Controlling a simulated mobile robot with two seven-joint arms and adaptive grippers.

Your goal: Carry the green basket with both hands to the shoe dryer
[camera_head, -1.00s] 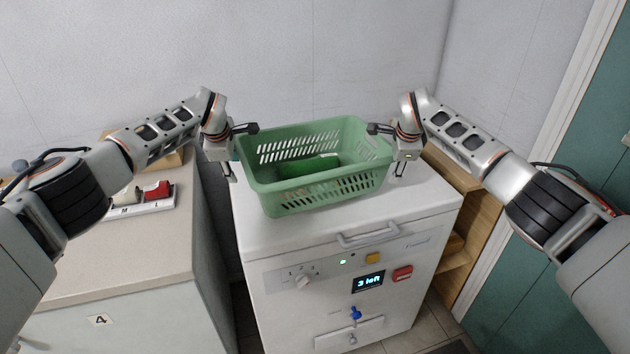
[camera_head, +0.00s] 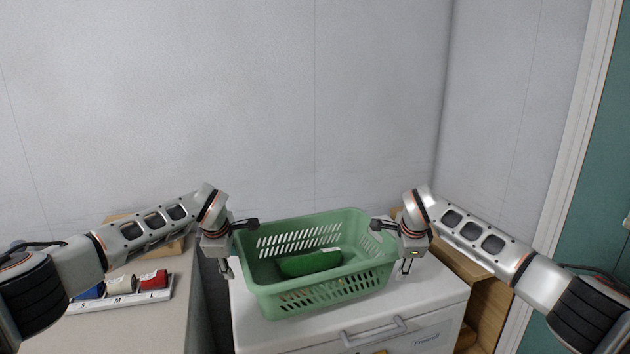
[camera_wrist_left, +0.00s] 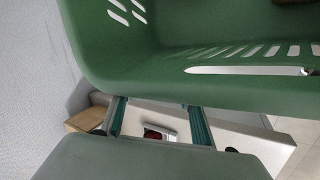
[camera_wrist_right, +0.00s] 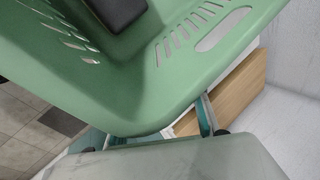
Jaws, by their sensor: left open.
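The green basket (camera_head: 318,292) sits upright on the white top of an appliance (camera_head: 245,336). A darker green item (camera_head: 310,264) with a small white part lies inside it. My left gripper (camera_head: 243,249) is at the basket's left end, with its fingers spread. My right gripper (camera_head: 390,247) is at the right end, also with spread fingers. Both wrist views show the basket's wall close by, left (camera_wrist_left: 150,82) and right (camera_wrist_right: 140,100), with nothing between the fingertips. I cannot tell whether the fingers touch the rim.
On the left, a counter (camera_head: 165,325) holds a tray (camera_head: 122,304) marked S, M, L with blue, white and red items. A wooden shelf (camera_head: 485,305) stands right of the appliance. A handle (camera_head: 373,330) is on the appliance's front. The wall (camera_head: 310,110) is behind.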

